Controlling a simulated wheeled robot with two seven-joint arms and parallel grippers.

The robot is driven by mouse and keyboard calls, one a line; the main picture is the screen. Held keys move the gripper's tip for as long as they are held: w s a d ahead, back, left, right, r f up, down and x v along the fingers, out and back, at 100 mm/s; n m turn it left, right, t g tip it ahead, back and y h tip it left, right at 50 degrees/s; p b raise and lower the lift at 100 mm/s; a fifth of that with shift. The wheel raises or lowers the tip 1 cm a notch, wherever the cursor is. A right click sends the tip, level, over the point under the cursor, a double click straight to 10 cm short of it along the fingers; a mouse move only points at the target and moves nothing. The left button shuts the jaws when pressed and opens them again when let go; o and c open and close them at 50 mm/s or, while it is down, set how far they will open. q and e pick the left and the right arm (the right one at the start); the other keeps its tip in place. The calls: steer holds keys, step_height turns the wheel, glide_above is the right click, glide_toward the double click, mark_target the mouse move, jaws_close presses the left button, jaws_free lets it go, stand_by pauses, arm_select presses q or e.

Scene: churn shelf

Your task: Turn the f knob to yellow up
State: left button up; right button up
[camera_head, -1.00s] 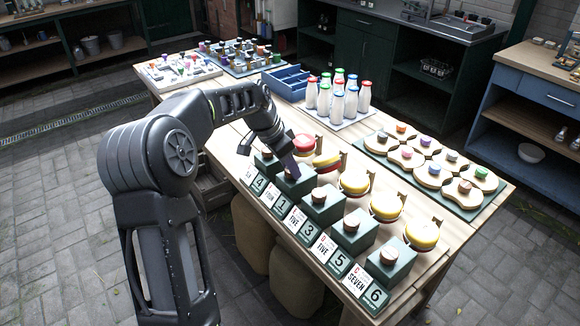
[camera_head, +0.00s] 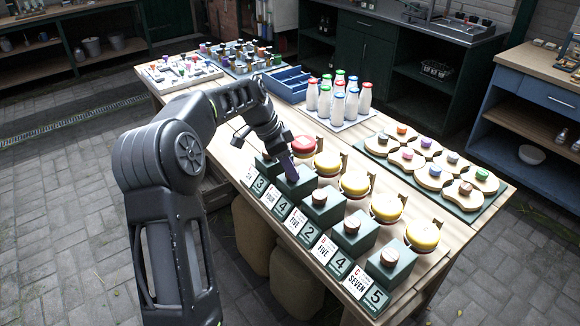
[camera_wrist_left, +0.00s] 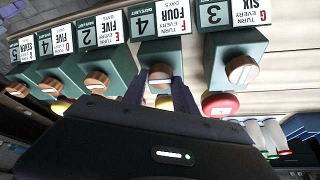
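The f knob (camera_wrist_left: 160,76) is a round wooden knob on a green box behind the card "F FOUR" (camera_wrist_left: 160,22), which shows 4. In the head view its box (camera_head: 293,184) stands second from the far end of the row. My left gripper (camera_wrist_left: 160,88) is at this knob, one finger on each side, apparently touching it. In the head view my left gripper (camera_head: 287,164) hides most of the knob. The f disc (camera_head: 327,162) behind the box shows yellow on top. My right gripper is in neither view.
Other knob boxes stand close on both sides, with G (camera_wrist_left: 241,69) and E (camera_wrist_left: 96,82) nearest. The G disc (camera_head: 303,145) is red; the nearer discs, such as E's (camera_head: 354,183), are yellow. Bottles (camera_head: 338,103) and a tray of wooden pieces (camera_head: 480,207) stand behind.

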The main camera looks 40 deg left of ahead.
arm_select(q)
steer(key=o, duration=0.4)
steer(key=shift+o, duration=0.2)
steer(key=shift+r, duration=0.1)
steer(key=v, duration=0.7)
steer(key=shift+r+b, duration=0.3)
steer(key=shift+b, duration=0.15)
steer(key=shift+s, duration=0.15)
